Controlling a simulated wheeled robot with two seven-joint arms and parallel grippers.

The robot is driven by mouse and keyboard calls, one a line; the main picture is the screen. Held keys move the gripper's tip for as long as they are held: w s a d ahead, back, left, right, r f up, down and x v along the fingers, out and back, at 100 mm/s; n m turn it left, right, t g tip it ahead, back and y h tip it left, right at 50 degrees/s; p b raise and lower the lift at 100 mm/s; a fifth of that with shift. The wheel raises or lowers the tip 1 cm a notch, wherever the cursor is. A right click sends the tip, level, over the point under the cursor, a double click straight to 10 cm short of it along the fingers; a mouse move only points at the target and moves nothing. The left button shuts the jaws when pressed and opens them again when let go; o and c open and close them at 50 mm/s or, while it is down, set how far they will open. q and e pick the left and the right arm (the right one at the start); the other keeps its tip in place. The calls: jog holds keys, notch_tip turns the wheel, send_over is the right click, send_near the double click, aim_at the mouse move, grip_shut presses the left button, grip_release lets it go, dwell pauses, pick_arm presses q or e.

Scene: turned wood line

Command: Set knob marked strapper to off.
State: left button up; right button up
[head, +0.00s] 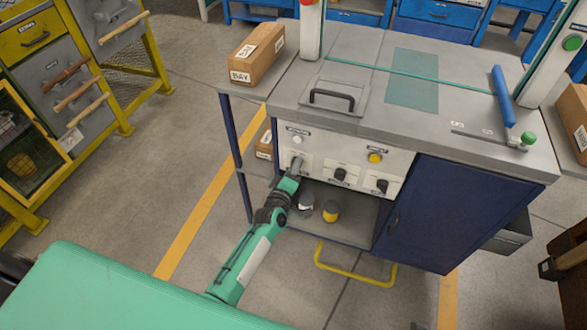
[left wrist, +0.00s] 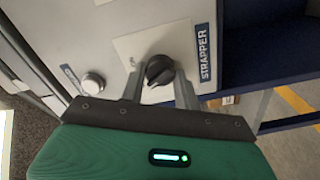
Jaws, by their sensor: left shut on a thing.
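A dark round knob (left wrist: 160,72) sits on a pale plate in the left wrist view, with the STRAPPER label (left wrist: 206,52) beside the plate. My left gripper (left wrist: 160,85) has one finger on each side of this knob and is shut on it. In the head view my left gripper (head: 296,166) reaches the left part of the cabinet's white panel (head: 318,150) and hides the knob there. Which way the knob points is hard to read. My right gripper is not in view.
Two more dark knobs (head: 340,173) sit to the right on the panel, with a yellow button (head: 375,157) above. A silver button (left wrist: 93,83) is close to my left gripper. An open shelf below holds small cans (head: 331,211). A yellow rail (head: 355,275) sticks out low down.

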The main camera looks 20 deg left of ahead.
pick_arm(q)
jog(key=shift+n, duration=0.5)
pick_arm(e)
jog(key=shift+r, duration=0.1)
pick_arm(q)
jog(key=o, duration=1)
jog(key=shift+s, duration=0.15)
jog(key=s, duration=1.3)
jog(key=shift+s+a+p, duration=0.25)
jog(key=shift+s+p, duration=0.05)
jog(key=shift+p, duration=0.1)
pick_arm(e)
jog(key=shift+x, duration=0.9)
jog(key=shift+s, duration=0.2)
